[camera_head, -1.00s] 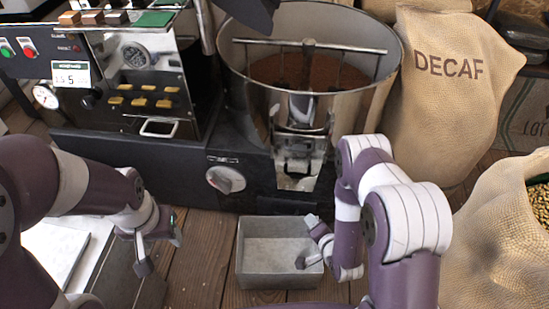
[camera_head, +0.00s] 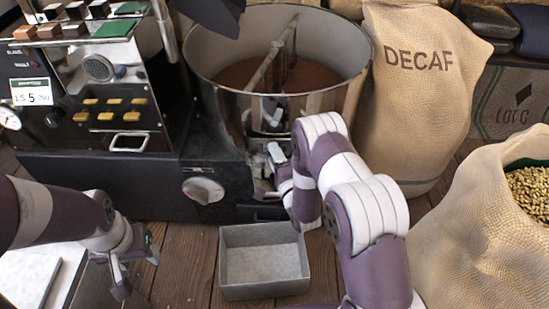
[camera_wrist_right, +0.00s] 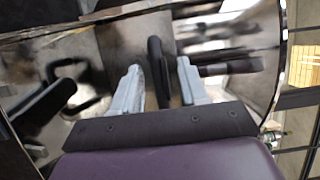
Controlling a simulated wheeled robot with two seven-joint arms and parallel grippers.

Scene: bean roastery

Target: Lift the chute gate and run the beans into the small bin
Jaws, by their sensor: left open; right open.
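The small bin (camera_head: 265,289) is an empty grey metal box on the wooden floor below the chute. The chute on the front of the steel drum (camera_head: 215,105) is mostly hidden by my right arm in the head view. My right gripper (camera_head: 276,160) is at the chute, jaws open. In the right wrist view, a dark upright bar (camera_wrist_right: 156,72), perhaps the gate's handle, stands between the open fingers of my right gripper (camera_wrist_right: 160,85); contact cannot be told. My left gripper (camera_head: 138,268) is open and empty, low at the left. Brown beans (camera_head: 245,75) lie in the drum.
The black roaster base (camera_head: 110,182) with a round knob (camera_head: 203,190) stands left of the chute. A DECAF sack (camera_head: 420,100) and an open bean sack (camera_head: 470,220) crowd the right. A white board (camera_head: 25,278) lies under my left arm.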

